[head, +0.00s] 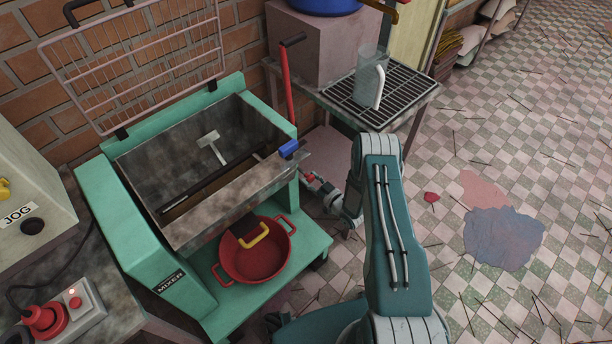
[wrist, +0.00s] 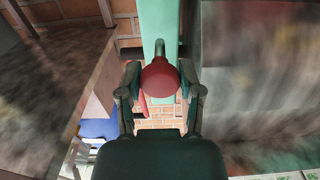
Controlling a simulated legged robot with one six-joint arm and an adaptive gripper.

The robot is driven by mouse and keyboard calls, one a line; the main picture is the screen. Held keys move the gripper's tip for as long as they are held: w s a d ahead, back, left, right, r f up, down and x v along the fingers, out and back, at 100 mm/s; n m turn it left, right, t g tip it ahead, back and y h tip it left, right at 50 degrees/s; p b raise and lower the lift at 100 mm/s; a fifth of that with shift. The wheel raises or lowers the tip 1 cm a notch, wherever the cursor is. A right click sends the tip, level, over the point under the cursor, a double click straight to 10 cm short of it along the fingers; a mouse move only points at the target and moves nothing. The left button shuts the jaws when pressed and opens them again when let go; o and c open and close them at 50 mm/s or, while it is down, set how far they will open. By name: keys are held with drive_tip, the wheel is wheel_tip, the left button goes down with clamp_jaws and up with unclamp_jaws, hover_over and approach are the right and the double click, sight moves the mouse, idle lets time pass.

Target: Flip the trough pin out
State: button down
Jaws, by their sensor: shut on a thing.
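The trough pin, with a round red knob (wrist: 160,77) and a grey metal loop behind it, sits between the fingers of my gripper (wrist: 160,88) in the wrist view. My gripper is shut on the red knob. In the head view my gripper (head: 318,184) reaches in at the right end of the mixer's trough (head: 215,200), with a bit of red at its tips. The pin's shaft is hidden there. The grey, stained trough sits in the green mixer frame (head: 140,230), and a white T-shaped scraper (head: 211,146) shows inside it.
A red two-handled pan (head: 256,265) stands below the trough, under a yellow handle (head: 257,236). A wire guard (head: 140,60) stands raised behind. A blue-ended bar (head: 289,148) lies at the trough's right corner. A rack table (head: 380,92) holds a clear jug (head: 368,85). Open floor lies right.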

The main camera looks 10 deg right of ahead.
drive_tip(key=shift+s, duration=0.1)
drive_tip(key=shift+c, duration=1.2)
unclamp_jaws()
drive_tip(key=shift+d, duration=0.1)
drive_tip(key=v, duration=1.2)
